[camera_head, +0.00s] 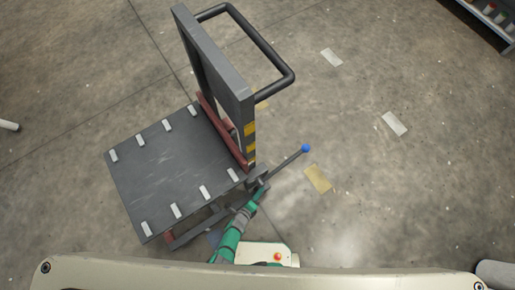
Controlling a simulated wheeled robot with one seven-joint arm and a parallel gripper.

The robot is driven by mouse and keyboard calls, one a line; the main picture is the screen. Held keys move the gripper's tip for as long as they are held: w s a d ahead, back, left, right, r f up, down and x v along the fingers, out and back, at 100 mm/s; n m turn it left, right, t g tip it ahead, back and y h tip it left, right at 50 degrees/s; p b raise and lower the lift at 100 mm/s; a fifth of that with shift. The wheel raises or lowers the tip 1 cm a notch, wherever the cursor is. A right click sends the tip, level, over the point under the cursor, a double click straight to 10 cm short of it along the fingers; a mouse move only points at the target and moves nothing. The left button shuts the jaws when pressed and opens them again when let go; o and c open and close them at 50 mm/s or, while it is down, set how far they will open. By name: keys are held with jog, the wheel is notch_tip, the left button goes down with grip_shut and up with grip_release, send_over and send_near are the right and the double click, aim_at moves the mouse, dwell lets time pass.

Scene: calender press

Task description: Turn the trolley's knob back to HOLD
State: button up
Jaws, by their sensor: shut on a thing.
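The trolley has a dark grey platform (160,165) with several pale pads along two edges. Its upright mast (213,55) carries a black loop handle (285,82) and yellow-black stripes (250,142). A thin rod with a blue ball end (305,148) sticks out to the upper right from beside the mast's foot. My gripper (261,183) is at the trolley's near right corner, at the foot of the mast, shut on what appears to be the knob. The gripper hides the knob, and neither its pointer nor any HOLD mark can be read.
Pale and yellowish floor patches (318,179) lie flat to the right. A shelf (490,18) with small coloured items stands at the top right. A white cylinder (8,125) lies at the left edge. The concrete floor right of the trolley is mostly clear.

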jog(key=shift+d+f, duration=0.1)
dwell(0.5)
jog(key=o, duration=1)
jog(key=shift+o, duration=0.2)
jog(key=v, duration=1.1)
jog(key=shift+w+f, duration=0.1)
jog(key=shift+f, duration=0.05)
